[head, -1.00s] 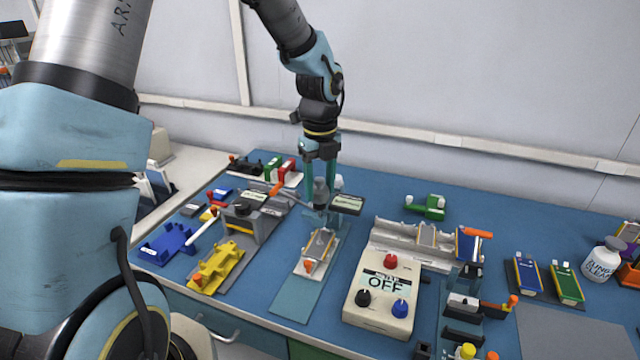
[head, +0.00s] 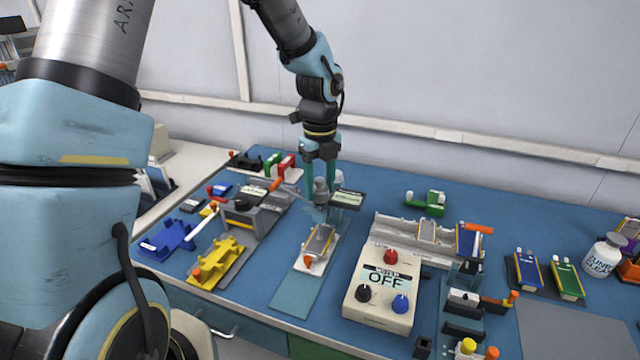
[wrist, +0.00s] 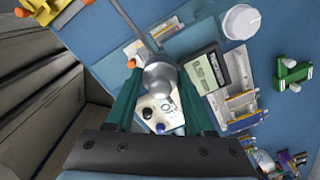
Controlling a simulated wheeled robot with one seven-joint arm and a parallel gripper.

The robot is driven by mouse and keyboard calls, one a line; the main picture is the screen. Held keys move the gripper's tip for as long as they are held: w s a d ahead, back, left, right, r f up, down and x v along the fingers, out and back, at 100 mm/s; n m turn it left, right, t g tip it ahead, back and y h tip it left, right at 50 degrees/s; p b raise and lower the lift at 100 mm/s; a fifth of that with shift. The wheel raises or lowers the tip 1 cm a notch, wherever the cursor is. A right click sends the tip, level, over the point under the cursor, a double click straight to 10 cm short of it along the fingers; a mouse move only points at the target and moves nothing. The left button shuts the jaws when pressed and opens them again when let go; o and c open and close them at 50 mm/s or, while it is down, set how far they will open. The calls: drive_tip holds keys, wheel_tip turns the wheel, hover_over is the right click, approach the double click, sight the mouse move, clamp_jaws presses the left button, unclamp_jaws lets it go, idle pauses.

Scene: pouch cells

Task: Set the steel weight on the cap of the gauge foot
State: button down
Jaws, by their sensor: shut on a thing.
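The steel weight (wrist: 161,77) is a shiny grey round piece between my gripper's two teal fingers in the wrist view. In the head view the weight (head: 320,187) shows as a grey knob in my gripper (head: 320,198), which is shut on it. A gauge with a dark-framed display (head: 347,199) is just right of the fingers; the display also shows in the wrist view (wrist: 207,70). A pouch cell (head: 319,242) lies in a white holder below and in front of my gripper. The foot's cap is hidden or cannot be made out, so contact with the weight cannot be told.
A beige meter reading OFF (head: 382,290) stands right of the holder. A grey fixture (head: 257,222) and a yellow fixture (head: 216,262) stand to the left. A white round piece (wrist: 241,21) is near the display. A grey rod (wrist: 130,25) runs towards the weight.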

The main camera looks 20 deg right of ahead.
sight(320, 179)
drive_tip(key=shift+c, duration=1)
unclamp_jaws()
wheel_tip(320, 179, up, 11)
drive_tip(key=shift+f+b, duration=0.15)
drive_tip(key=shift+b, duration=1)
